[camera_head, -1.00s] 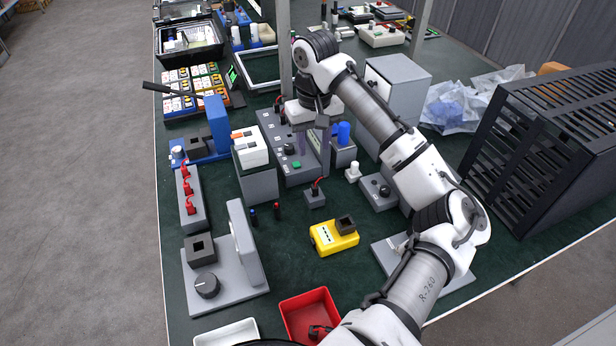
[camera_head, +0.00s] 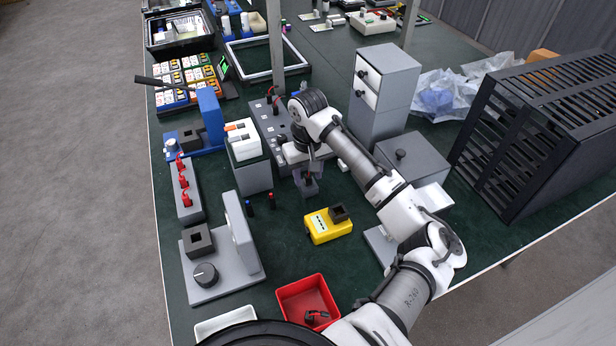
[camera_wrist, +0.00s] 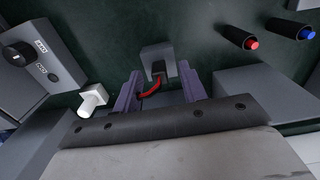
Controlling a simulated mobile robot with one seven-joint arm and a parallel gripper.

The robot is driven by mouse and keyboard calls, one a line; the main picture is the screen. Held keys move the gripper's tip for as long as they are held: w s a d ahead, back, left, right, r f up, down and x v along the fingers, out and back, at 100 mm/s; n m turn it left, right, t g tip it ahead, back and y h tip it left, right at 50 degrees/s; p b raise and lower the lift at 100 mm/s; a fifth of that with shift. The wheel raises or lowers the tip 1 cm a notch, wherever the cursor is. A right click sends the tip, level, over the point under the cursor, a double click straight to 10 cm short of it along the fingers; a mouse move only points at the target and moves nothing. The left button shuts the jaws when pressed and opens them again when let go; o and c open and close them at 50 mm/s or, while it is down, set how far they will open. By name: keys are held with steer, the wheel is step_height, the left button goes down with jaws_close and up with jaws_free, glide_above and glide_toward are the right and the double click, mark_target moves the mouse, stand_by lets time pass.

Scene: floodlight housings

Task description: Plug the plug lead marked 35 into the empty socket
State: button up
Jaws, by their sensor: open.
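A plug lead with a red cable (camera_wrist: 150,92) stands in a small grey holder (camera_wrist: 157,52) in the wrist view. My gripper (camera_wrist: 160,84) is open, its two purple fingers on either side of the lead, which does not look gripped. In the head view my gripper (camera_head: 308,176) is low over the grey holder (camera_head: 305,190) and partly hides it. No number is readable on the lead. Another black plug with red (camera_head: 318,316) lies in the red tray (camera_head: 283,293). A grey panel (camera_head: 262,118) with dark round fittings stands behind my gripper; I cannot tell which socket is empty.
A yellow box (camera_head: 318,228) stands just in front of my gripper. A grey strip with red plugs (camera_head: 184,205) is at the table's left. Grey cabinets (camera_head: 388,75) and a black slatted housing (camera_head: 540,130) stand to the right.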

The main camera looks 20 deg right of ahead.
steer(key=shift+f, duration=0.4)
steer(key=shift+c, duration=0.4)
jaws_close()
steer(key=shift+r, duration=0.1)
